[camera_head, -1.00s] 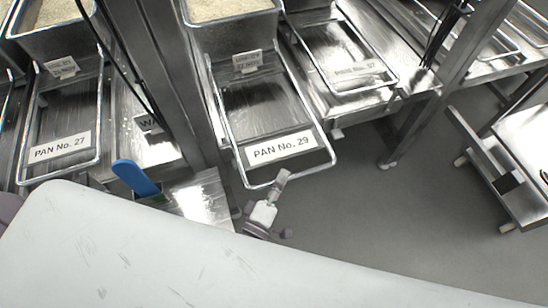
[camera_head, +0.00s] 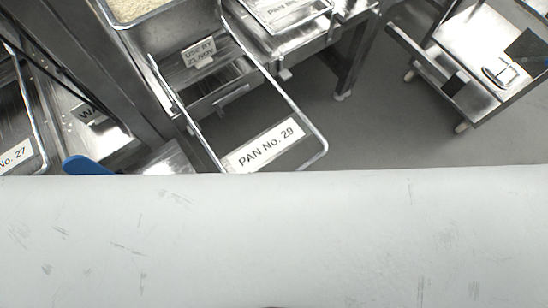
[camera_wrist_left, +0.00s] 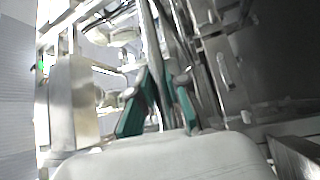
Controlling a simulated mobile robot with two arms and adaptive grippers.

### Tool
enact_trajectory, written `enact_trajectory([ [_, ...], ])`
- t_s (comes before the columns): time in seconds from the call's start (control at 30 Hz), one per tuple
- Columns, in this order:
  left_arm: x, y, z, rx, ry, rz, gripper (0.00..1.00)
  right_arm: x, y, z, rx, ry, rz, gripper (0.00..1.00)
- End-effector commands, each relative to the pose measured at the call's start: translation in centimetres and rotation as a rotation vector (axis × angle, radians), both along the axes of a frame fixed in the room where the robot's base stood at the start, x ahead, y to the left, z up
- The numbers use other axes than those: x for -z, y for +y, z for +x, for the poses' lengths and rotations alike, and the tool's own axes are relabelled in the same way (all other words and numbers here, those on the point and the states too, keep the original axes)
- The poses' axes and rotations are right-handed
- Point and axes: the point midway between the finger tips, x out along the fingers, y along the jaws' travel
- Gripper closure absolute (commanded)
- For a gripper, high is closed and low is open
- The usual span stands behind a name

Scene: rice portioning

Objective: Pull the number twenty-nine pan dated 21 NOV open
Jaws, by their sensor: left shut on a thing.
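The number twenty-nine pan is in the head view, with its white "PAN No. 29" label (camera_head: 264,145) on the front of a metal wire frame (camera_head: 305,118). Its "USE BY 21 NOV" tag (camera_head: 198,53) is behind, below a container of pale grains (camera_head: 133,9). Bare floor and a shelf front show through the frame. My left gripper (camera_wrist_left: 161,78) shows in the left wrist view, its teal-padded fingers closed around a metal bar, seemingly the frame's front. In the head view my white body hides it. My right gripper is out of view.
The "No. 27" pan label (camera_head: 14,156) is at the left edge. A metal post (camera_head: 128,75) stands between the two pans. A blue object (camera_head: 88,165) is partly hidden. A metal cart (camera_head: 470,55) stands at right, with clear grey floor (camera_head: 390,135) in front.

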Motion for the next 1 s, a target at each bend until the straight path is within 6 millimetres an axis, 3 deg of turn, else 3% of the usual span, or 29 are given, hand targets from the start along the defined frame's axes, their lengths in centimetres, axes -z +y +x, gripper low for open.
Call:
enact_trajectory([
  [0.27, 0.13, 0.00, -0.08, 0.000, 0.004, 0.000, 1.00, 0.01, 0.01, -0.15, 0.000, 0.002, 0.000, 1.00],
  [0.3, 0.13, 0.00, -0.08, 0.000, 0.004, 0.000, 0.81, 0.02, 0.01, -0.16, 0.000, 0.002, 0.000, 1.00],
  [0.43, 0.10, 0.01, -0.07, 0.000, 0.003, 0.000, 0.60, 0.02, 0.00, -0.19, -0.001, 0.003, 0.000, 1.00],
  [1.0, -0.02, 0.36, 0.50, -0.001, 0.000, 0.000, 0.59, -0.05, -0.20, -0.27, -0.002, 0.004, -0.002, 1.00],
])
